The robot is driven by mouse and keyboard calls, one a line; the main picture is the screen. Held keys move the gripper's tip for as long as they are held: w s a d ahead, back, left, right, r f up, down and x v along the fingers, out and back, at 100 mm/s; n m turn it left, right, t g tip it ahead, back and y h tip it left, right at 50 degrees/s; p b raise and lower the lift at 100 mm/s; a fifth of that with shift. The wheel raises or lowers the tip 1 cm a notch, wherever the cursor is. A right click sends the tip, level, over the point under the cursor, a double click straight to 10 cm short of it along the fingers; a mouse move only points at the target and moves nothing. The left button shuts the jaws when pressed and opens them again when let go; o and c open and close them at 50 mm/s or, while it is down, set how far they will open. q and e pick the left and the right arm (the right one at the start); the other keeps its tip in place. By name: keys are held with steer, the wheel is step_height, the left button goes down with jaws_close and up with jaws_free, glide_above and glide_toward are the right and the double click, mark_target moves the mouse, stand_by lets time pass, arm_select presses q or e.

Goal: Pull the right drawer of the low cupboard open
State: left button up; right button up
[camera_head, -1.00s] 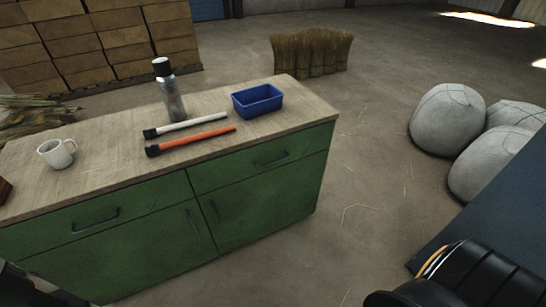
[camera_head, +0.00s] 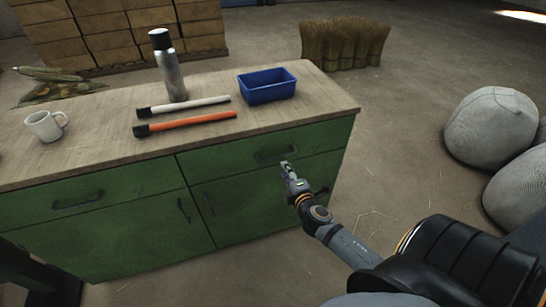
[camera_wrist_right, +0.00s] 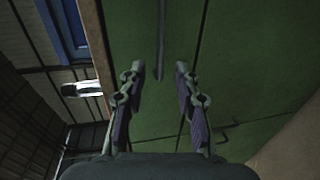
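The low green cupboard (camera_head: 110,240) has a wooden top. Its right drawer (camera_head: 215,168) sits flush with the front, closed, with a dark bar handle (camera_head: 275,152). My right gripper (camera_head: 286,165) is in front of this drawer, just below and right of the handle in the head view. In the right wrist view my right gripper (camera_wrist_right: 160,70) is open, its two fingers apart and empty. The dark handle bar (camera_wrist_right: 161,40) lines up with the gap between them; I cannot tell whether they touch it. My left gripper does not show.
Pale sacks (camera_head: 490,125) lie on the floor at right. Straw bundles (camera_head: 345,45) stand behind.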

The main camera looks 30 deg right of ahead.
mark_target(276, 157)
steer(key=p+x, duration=0.1)
steer(key=x, duration=0.9)
steer(key=shift+w+f, duration=0.1)
steer(key=shift+w, duration=0.1)
steer(key=shift+c, duration=0.4)
jaws_close()
